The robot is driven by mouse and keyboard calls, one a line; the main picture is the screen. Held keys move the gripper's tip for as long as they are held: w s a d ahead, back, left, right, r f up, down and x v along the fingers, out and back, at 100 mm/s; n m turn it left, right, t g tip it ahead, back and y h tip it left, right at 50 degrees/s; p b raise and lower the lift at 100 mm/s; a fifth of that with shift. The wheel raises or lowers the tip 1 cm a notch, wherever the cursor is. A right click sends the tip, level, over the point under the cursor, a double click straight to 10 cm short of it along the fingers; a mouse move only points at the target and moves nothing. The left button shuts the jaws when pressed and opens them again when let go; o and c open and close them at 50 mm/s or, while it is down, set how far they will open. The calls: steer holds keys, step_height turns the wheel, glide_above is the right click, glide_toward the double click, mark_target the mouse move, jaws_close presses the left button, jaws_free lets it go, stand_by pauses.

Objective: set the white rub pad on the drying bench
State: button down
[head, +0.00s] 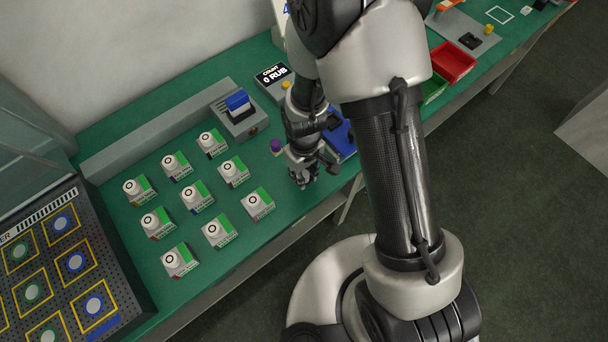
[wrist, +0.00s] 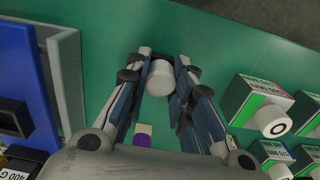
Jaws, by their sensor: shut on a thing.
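My gripper (head: 304,180) is over the green bench near its front edge, right of the small boxes. In the wrist view its two fingers (wrist: 160,85) are shut on a white, round, short cylinder, which looks like the white rub pad (wrist: 160,76). The head view does not show the pad clearly, as the gripper hides it. A green bench top (head: 140,190) runs under everything; no label shows which part is the drying bench.
Several white-and-green boxes (head: 197,197) stand in rows left of the gripper. A dark perforated board (head: 52,262) with yellow squares lies far left. A blue-topped grey device (head: 238,112), a count display (head: 272,74), a purple knob (head: 276,146) and a red bin (head: 452,62) are also there.

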steer(key=shift+f, duration=0.3)
steer(key=shift+f, duration=0.15)
steer(key=c, duration=1.4)
jaws_free()
step_height(320, 180, up, 13)
steer(key=p, duration=0.4)
step_height(320, 180, up, 14)
steer(key=m+t, duration=0.2)
steer(key=m, duration=0.1)
glide_above(304, 174)
steer(key=s+d, duration=0.2)
steer(key=d, duration=0.3)
steer(key=s+d+r+m+t, duration=0.2)
steer(key=s+d+r, duration=0.4)
steer(key=s+r, duration=0.4)
steer(key=shift+s+r+m+t, duration=0.3)
steer(key=shift+s+r+m, duration=0.1)
steer(key=shift+s+m, duration=0.45)
